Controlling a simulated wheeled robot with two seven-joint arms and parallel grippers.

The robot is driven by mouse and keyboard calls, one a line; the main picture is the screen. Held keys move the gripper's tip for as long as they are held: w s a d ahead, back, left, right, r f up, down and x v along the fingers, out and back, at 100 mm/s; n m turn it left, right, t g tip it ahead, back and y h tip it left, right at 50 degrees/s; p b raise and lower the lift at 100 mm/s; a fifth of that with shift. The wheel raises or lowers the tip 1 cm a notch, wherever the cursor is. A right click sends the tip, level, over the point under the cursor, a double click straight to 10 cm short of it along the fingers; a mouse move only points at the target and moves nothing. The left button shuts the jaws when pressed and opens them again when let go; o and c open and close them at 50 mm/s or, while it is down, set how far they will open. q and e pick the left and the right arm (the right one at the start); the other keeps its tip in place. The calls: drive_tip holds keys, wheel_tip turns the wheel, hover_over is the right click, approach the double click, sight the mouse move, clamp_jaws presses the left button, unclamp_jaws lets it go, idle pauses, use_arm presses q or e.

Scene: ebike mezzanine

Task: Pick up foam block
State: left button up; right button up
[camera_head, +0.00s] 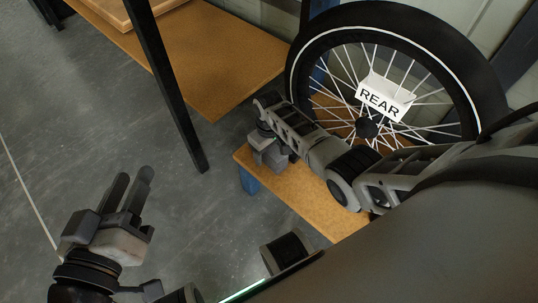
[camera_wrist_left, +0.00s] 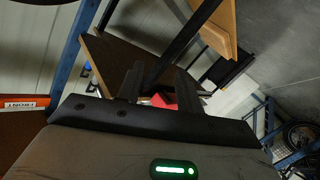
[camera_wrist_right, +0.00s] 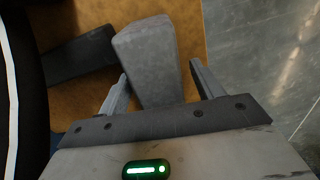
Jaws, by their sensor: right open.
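In the right wrist view a grey foam block (camera_wrist_right: 150,62) stands out from an orange-brown board, with its near end between the two fingers of my right gripper (camera_wrist_right: 158,88). The fingers are apart, with a gap on the block's right; contact on the left cannot be told. In the head view my right gripper (camera_head: 271,153) points down at the left end of the low board; the block cannot be told apart from it there. My left gripper (camera_head: 131,188) is open and empty over the floor; it also shows in the left wrist view (camera_wrist_left: 158,88).
A darker grey block (camera_wrist_right: 82,56) lies left of the foam block. The low board (camera_head: 310,205) carries a spoked wheel (camera_head: 366,128) labelled REAR. A wooden bench (camera_head: 210,60) with a black leg (camera_head: 165,85) stands at the back. The floor (camera_head: 60,130) at left is clear.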

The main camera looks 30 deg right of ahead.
drive_tip(key=c, duration=1.1)
drive_tip(key=shift+o, duration=0.2)
drive_tip(key=shift+r, duration=0.1)
